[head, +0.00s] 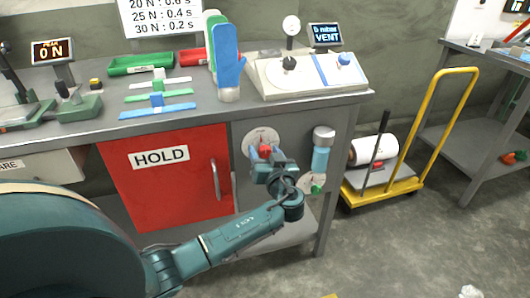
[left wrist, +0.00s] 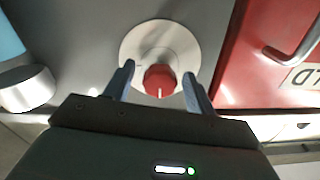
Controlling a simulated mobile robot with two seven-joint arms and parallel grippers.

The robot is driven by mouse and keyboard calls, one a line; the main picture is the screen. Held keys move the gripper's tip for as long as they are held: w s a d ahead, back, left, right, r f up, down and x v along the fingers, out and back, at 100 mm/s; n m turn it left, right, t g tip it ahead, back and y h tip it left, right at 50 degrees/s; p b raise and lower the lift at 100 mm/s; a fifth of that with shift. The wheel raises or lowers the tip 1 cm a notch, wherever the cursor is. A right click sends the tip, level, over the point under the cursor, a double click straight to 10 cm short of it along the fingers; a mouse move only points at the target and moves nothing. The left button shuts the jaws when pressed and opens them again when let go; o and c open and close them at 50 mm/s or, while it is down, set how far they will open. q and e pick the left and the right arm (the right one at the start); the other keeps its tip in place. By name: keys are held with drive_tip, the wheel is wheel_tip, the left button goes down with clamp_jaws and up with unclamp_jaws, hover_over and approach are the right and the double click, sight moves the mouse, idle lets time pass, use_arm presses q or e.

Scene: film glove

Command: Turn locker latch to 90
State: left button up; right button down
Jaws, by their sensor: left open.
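The latch is a red knob (head: 265,150) on a round white dial (head: 261,135), on the grey panel right of the red HOLD locker door (head: 165,180). In the left wrist view the red knob (left wrist: 159,79) has a white mark at its lower edge, on the white dial (left wrist: 150,42). My left gripper (head: 266,154) is open in front of the dial. In the wrist view its fingers (left wrist: 158,84) stand on either side of the knob, with gaps showing. Contact is not visible. The right gripper is not in view.
The door handle (head: 214,180) is left of the dial. A teal cylinder with a grey cap (head: 324,135) and a lower dial with a green knob (head: 317,188) are to its right. A yellow trolley (head: 410,150) stands on the floor at right. The bench top (head: 300,101) overhangs the panel.

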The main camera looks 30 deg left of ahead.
use_arm(q)
drive_tip(key=shift+w+a, duration=0.15)
drive_tip(key=shift+a, duration=0.05)
drive_tip(key=c, duration=1)
drive_tip(key=shift+o, duration=0.2)
